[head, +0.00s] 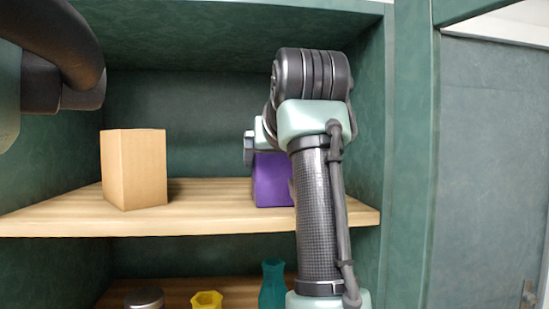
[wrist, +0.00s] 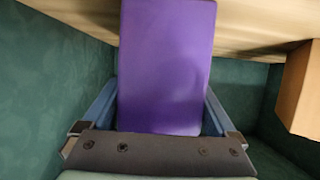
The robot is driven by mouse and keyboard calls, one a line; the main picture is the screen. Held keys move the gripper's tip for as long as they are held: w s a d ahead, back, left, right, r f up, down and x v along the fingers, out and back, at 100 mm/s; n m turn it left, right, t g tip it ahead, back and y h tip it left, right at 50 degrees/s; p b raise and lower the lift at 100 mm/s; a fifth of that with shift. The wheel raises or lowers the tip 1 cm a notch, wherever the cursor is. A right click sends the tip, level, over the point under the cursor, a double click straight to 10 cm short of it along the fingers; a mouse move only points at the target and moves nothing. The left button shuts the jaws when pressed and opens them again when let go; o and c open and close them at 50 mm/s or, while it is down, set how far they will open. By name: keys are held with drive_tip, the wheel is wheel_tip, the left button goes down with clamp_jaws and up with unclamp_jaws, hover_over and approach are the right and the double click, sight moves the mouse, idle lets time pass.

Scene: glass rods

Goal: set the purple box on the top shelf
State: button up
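The purple box (head: 271,180) is at shelf height on the right part of the upper wooden shelf (head: 215,218), partly hidden by my arm in the head view. It looks upright; whether its base touches the board is hard to tell. In the wrist view the purple box (wrist: 165,65) fills the middle, between the two blue fingers of my gripper (wrist: 161,95). The fingers lie against its two sides, so my gripper looks shut on it. In the head view the fingers are mostly hidden behind my wrist.
A tan box (head: 134,168) stands on the same shelf to the left, with bare board between. Below are a teal vase (head: 272,285), a yellow cup (head: 207,300) and a dark-lidded jar (head: 144,298). The green cabinet side wall (head: 370,130) is close on the right.

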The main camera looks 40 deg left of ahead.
drive_tip(key=shift+o, duration=0.2)
drive_tip(key=shift+r, duration=0.25)
drive_tip(key=b+v, duration=0.4)
drive_tip(key=v, duration=0.8)
